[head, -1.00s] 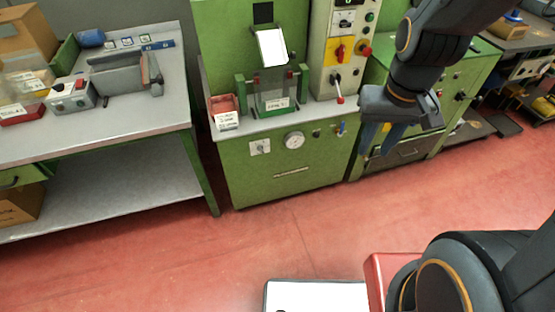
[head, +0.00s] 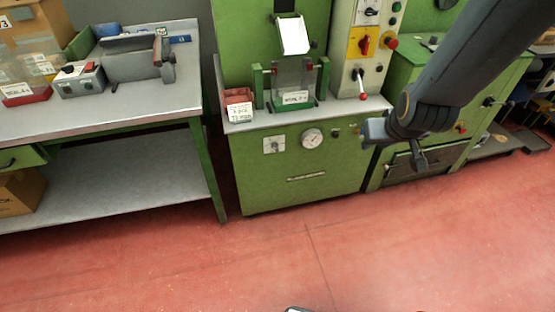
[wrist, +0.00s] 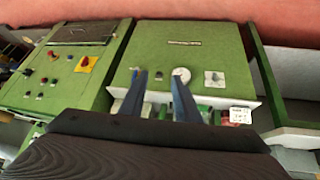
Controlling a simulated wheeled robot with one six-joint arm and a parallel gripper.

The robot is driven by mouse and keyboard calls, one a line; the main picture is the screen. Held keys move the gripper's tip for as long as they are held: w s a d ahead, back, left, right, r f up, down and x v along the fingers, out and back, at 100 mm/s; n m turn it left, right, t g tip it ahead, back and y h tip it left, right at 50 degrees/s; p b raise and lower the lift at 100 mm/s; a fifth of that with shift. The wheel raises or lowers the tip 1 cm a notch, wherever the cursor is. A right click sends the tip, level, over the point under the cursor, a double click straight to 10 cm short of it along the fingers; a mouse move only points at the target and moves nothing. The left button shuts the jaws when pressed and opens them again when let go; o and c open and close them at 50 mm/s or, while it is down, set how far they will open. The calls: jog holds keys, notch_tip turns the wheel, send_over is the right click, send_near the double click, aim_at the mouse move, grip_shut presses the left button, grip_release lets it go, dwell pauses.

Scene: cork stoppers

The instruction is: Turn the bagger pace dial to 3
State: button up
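A small dial (head: 274,145) on a white plate sits on the front of the green machine (head: 260,185), left of a round white gauge (head: 312,138). In the wrist view the dial (wrist: 214,79) is right of the gauge (wrist: 182,75). Another dial (head: 370,10) is on the upright control panel. I cannot read which is the bagger pace dial, or any setting. My gripper (head: 400,150) is in front of the machine's right side, apart from the dials. In the wrist view my gripper (wrist: 160,95) shows two separated fingers with nothing held.
A red-and-yellow switch (head: 364,43), a red button (head: 391,42) and a red-tipped lever (head: 361,84) are on the panel. A red bin (head: 238,104) stands on the machine's ledge. A grey workbench (head: 130,110) is at left. The red floor (head: 270,255) in front is clear.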

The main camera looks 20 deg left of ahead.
jog(key=w+a+f+n+t+y+b, duration=0.1)
jog(key=w+a+f+n+t+b, duration=0.1)
jog(key=w+a+f+b, duration=0.55)
jog(key=n+t+y+b, duration=0.6)
jog(key=y+b, duration=0.1)
jog(key=b, duration=1.1)
send_near(275, 148)
jog(key=b+x, duration=0.1)
jog(key=x, duration=0.7)
jog(key=shift+w+a+r, duration=0.1)
jog(key=shift+w+a, duration=0.15)
jog(key=shift+a, duration=0.05)
jog(key=c, duration=0.7)
jog(key=shift+c, duration=0.2)
